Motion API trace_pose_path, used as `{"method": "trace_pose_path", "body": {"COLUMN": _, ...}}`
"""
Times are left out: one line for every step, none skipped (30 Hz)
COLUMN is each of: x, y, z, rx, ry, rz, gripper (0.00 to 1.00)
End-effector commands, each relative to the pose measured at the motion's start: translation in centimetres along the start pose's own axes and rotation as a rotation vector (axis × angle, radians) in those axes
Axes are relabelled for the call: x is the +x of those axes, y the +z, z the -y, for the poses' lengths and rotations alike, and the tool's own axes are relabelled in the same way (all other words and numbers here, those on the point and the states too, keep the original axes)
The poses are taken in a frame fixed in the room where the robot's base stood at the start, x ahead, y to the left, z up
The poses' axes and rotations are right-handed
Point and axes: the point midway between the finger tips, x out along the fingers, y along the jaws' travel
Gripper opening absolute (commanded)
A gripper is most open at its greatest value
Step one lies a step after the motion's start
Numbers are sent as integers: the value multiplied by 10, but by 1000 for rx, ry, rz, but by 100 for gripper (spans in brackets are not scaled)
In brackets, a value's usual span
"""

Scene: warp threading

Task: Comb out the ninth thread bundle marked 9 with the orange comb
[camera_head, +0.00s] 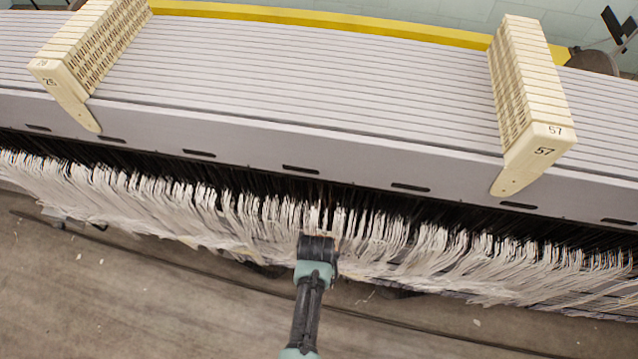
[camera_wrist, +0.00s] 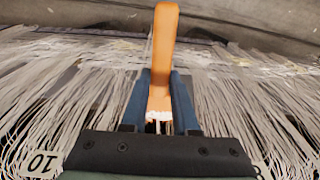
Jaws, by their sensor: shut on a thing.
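My gripper (camera_head: 318,243) is at the hanging white threads, near the middle of the row in the head view. In the wrist view its two blue fingers are shut on the orange comb (camera_wrist: 164,45). The comb's handle points up in that picture, and its pale teeth show low between the fingers. White thread bundles (camera_wrist: 85,85) spread on both sides of the fingers. A tag marked 10 (camera_wrist: 40,163) is at the lower left. Another tag (camera_wrist: 262,169) at the lower right is mostly hidden and its number cannot be read. I cannot tell whether the teeth touch threads.
A long grey slatted frame (camera_head: 300,85) runs above the threads. Two cream perforated blocks stand on it, one marked 25 (camera_head: 65,88) and one marked 57 (camera_head: 540,140). The floor (camera_head: 150,310) in front is mostly clear, with small scraps.

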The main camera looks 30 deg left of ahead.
Motion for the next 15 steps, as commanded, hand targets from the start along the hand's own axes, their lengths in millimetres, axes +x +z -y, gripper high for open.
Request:
{"method": "trace_pose_path", "body": {"x": 9, "y": -2, "z": 0, "rx": 0, "ry": 0, "rz": -7, "gripper": 0}}
{"method": "trace_pose_path", "body": {"x": 12, "y": -1, "z": 0, "rx": 0, "ry": 0, "rz": -7, "gripper": 0}}
{"method": "trace_pose_path", "body": {"x": 17, "y": 0, "z": 0, "rx": 0, "ry": 0, "rz": -6, "gripper": 0}}
{"method": "trace_pose_path", "body": {"x": 21, "y": 0, "z": 0, "rx": 0, "ry": 0, "rz": -6, "gripper": 0}}
{"method": "trace_pose_path", "body": {"x": 24, "y": 1, "z": 0, "rx": 0, "ry": 0, "rz": -5, "gripper": 0}}
{"method": "trace_pose_path", "body": {"x": 27, "y": 1, "z": 0, "rx": 0, "ry": 0, "rz": -5, "gripper": 0}}
{"method": "trace_pose_path", "body": {"x": 28, "y": 2, "z": 0, "rx": 0, "ry": 0, "rz": -5, "gripper": 0}}
{"method": "trace_pose_path", "body": {"x": 29, "y": 2, "z": 0, "rx": 0, "ry": 0, "rz": -5, "gripper": 0}}
{"method": "trace_pose_path", "body": {"x": 30, "y": 2, "z": 0, "rx": 0, "ry": 0, "rz": -5, "gripper": 0}}
{"method": "trace_pose_path", "body": {"x": 30, "y": 2, "z": 0, "rx": 0, "ry": 0, "rz": -5, "gripper": 0}}
{"method": "trace_pose_path", "body": {"x": 31, "y": 2, "z": 0, "rx": 0, "ry": 0, "rz": -4, "gripper": 0}}
{"method": "trace_pose_path", "body": {"x": 33, "y": 2, "z": 0, "rx": 0, "ry": 0, "rz": -4, "gripper": 0}}
{"method": "trace_pose_path", "body": {"x": 35, "y": 3, "z": 0, "rx": 0, "ry": 0, "rz": -4, "gripper": 0}}
{"method": "trace_pose_path", "body": {"x": 38, "y": 3, "z": 0, "rx": 0, "ry": 0, "rz": -3, "gripper": 0}}
{"method": "trace_pose_path", "body": {"x": 42, "y": 3, "z": 0, "rx": 0, "ry": 0, "rz": -3, "gripper": 0}}
